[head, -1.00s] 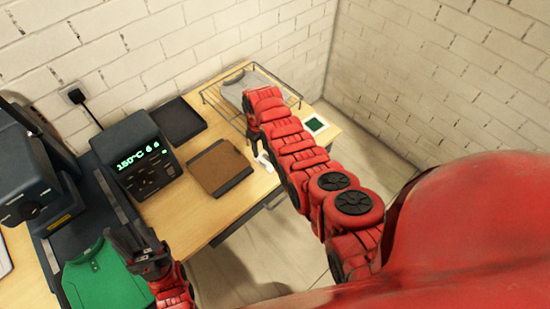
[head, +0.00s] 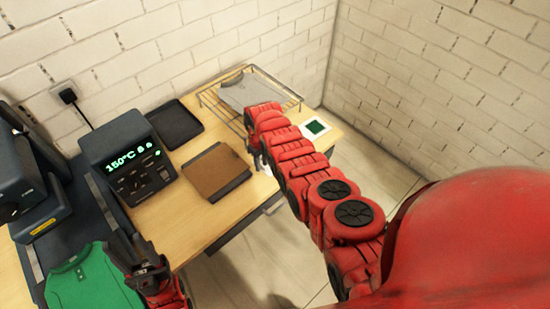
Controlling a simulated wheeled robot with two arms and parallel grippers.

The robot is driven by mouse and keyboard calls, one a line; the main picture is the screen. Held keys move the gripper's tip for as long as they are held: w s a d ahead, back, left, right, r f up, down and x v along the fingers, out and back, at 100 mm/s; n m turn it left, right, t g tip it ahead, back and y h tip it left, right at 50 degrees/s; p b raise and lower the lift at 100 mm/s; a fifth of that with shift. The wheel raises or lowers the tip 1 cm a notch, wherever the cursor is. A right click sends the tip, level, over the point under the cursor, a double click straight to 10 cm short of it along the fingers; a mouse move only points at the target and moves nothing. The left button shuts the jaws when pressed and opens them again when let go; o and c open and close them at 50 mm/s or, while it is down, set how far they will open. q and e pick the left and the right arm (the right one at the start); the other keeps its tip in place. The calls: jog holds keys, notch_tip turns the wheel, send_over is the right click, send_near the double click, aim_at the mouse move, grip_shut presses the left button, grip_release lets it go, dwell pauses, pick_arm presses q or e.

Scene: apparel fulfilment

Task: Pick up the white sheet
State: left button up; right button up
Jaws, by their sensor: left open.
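A white sheet (head: 316,127) with a dark green square on it lies flat near the table's right edge, beside the wire rack. My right arm reaches up from the lower right. My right gripper (head: 258,160) is mostly hidden behind its own wrist, to the left of and nearer than the sheet, and its fingers are hard to see. My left gripper (head: 130,242) is open and empty over the right edge of the green shirt (head: 92,282), far from the sheet.
A wire rack (head: 294,99) holds a grey shirt (head: 247,92). A brown pad (head: 215,172) and a black tray (head: 175,124) lie on the wooden table (head: 191,219). A dark control box (head: 128,166) reads 150°C beside the press. Brick walls close off the back and right.

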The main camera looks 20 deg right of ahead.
grip_shut()
dwell(1.2)
